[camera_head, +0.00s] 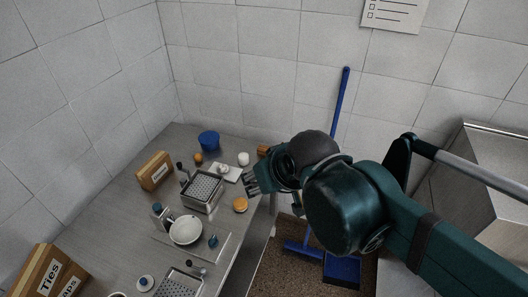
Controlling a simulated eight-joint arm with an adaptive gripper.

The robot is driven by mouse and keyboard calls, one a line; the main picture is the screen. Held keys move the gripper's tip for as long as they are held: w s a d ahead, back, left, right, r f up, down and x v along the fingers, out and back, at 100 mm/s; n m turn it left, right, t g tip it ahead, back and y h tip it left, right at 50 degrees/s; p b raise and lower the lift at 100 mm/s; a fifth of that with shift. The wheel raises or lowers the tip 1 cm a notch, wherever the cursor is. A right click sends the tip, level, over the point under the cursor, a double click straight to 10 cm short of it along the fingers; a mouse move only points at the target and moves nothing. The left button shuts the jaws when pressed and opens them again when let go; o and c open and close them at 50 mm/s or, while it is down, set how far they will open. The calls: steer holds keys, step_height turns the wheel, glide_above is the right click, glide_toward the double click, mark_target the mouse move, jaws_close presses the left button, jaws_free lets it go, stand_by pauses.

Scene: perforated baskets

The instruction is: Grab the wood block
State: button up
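A small orange-brown block (263,150), which looks like the wood block, sits near the table's back right edge, just behind my gripper in the picture. It is small, and my arm is close to its right side. My gripper (249,184) hangs over the right edge of the steel table (150,215), pointing left, below the block in the picture. Its dark fingers appear spread apart with nothing visible between them. Whether they touch anything is too small to tell.
A perforated basket (202,192) stands left of my gripper, with a round yellow-orange item (240,204) just below the gripper. A blue broom (341,105) leans behind.

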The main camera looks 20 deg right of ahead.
steer(key=shift+c, duration=0.8)
steer(key=n+g, duration=0.7)
steer(key=n, duration=0.2)
glide_above(263, 148)
step_height(263, 148, down, 23)
steer(key=shift+s, duration=0.15)
steer(key=shift+d+f, duration=0.1)
steer(key=shift+f, duration=0.25)
